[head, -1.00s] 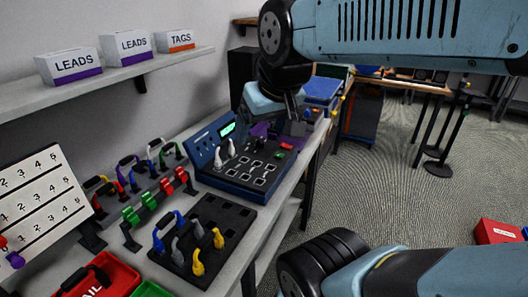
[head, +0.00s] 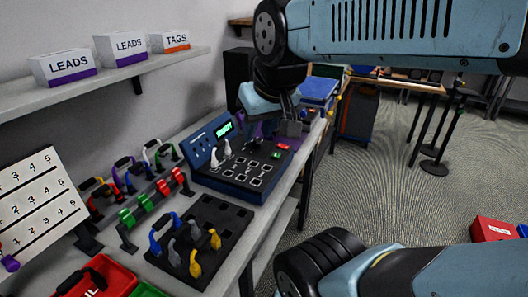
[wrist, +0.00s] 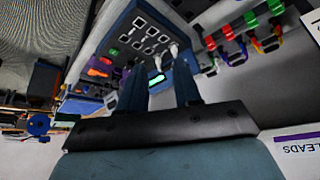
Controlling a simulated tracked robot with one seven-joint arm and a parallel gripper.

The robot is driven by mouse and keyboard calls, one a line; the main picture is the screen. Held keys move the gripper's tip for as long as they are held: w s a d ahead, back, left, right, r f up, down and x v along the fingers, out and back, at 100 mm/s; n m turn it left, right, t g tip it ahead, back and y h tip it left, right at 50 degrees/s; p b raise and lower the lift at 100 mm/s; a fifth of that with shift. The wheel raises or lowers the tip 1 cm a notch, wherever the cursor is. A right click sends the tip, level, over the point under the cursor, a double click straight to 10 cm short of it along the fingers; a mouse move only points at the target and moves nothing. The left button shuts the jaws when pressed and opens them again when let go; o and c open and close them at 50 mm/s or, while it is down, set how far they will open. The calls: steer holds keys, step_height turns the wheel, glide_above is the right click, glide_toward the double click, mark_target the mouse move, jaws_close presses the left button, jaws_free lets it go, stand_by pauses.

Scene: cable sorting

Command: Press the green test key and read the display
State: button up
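The blue tester (head: 245,170) stands on the bench with a dark sloped panel of square sockets. Its green test key (head: 276,155) is at the panel's far right, beside a red key (head: 283,146); the green key also shows in the wrist view (wrist: 112,52). The display (head: 223,131) on the raised back is lit green, its text too small to read surely; it also shows in the wrist view (wrist: 157,79). My gripper (head: 291,128) is above the tester's far right end, apart from the keys. In the wrist view its fingers (wrist: 160,72) are spread and empty.
Two grey-white plugs (head: 220,152) stand on the tester's left. A dark block with blue, grey and yellow connectors (head: 205,240) and a rack of coloured leads (head: 145,205) stand nearer. A shelf with boxes (head: 110,80) runs along the wall. Open floor lies right of the bench.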

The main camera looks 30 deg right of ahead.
jaws_close()
stand_by(1.0)
